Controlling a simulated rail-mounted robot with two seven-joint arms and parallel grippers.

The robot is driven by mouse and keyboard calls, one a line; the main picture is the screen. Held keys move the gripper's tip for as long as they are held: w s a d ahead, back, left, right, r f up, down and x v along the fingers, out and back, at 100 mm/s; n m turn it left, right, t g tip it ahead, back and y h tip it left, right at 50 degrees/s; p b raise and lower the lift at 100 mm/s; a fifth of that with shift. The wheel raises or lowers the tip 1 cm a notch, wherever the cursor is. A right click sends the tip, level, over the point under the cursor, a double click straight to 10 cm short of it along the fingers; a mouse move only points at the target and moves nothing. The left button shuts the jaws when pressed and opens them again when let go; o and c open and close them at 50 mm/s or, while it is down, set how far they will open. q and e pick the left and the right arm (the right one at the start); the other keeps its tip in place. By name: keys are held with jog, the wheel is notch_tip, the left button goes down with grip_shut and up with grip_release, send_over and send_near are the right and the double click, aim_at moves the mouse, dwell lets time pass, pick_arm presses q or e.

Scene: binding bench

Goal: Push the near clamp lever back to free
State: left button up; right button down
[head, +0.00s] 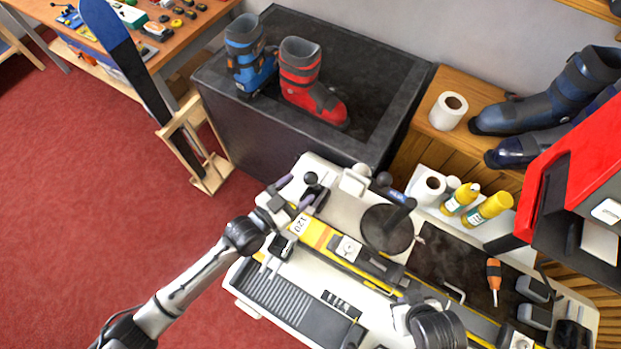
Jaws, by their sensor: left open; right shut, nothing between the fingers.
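A clamp lever with a round black knob (311,179) stands at the upper left of the white bench (325,168). A second dark round knob (384,180) stands further right; I cannot tell which lever the task calls near. My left gripper (294,193) is open, its fingers spread just left of and below the first knob. Contact with it cannot be made out. My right gripper (402,300) is shut and empty low over the bench, mostly hidden by my own wrist. A yellow and grey ski (315,232) marked 120 lies along the bench.
A dark round disc (387,229) with an upright post sits behind the ski. Yellow bottles (490,207), a white roll (429,187) and an orange screwdriver (493,275) are to the right. A black box (290,130) with two boots stands behind.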

aim_at(311, 177)
pick_arm(q)
jog(key=shift+b+x, duration=0.55)
jog(key=shift+x, duration=1.9)
grip_shut()
